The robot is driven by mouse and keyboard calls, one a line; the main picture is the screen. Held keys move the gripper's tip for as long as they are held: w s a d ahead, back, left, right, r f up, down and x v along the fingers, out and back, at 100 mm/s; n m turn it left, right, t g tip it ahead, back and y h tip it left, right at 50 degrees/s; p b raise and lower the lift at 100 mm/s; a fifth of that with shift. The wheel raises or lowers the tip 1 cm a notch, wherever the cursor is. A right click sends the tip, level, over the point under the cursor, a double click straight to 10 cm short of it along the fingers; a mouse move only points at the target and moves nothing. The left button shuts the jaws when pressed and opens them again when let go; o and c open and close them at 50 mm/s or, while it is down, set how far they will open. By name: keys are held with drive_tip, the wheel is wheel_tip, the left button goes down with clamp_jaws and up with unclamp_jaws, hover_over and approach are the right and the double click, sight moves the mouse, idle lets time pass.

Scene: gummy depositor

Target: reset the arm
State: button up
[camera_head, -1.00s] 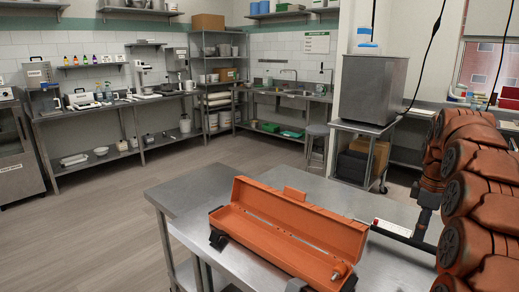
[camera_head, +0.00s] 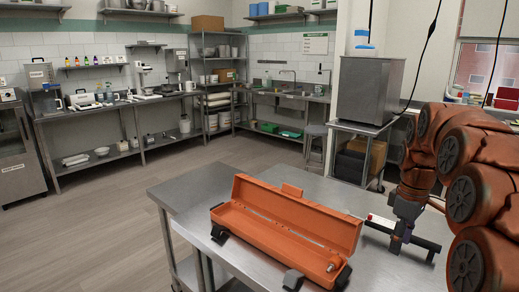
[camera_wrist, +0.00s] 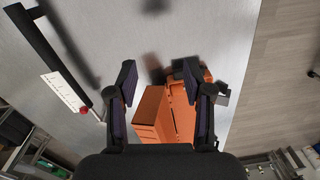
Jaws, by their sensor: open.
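My arm is on the right in the head view, bent over the steel table. My gripper (camera_wrist: 158,85) shows in the wrist view with its two dark fingers apart and nothing between them. It is above the table, beside the open orange case. In the head view its fingers are hard to make out below the orange wrist.
The open orange case (camera_head: 285,242) with dark latches lies on the steel table (camera_head: 190,190). A black bar (camera_head: 426,244) with a white label and red spot is right of it; it also shows in the wrist view (camera_wrist: 55,55). A steel cabinet (camera_head: 368,88) stands behind.

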drive_tip(key=s+a+m+p, duration=0.2)
drive_tip(key=s+a+m, duration=0.1)
drive_tip(key=s+a, duration=1)
drive_tip(key=s+a+f+m, duration=0.1)
drive_tip(key=s+f+m, duration=0.1)
drive_tip(key=s, duration=0.7)
drive_tip(key=s+a+f+m+g+p, duration=0.1)
drive_tip(key=s+f+m, duration=0.2)
drive_tip(key=s, duration=0.7)
drive_tip(key=shift+a+f, duration=0.3)
drive_tip(key=shift+a, duration=0.05)
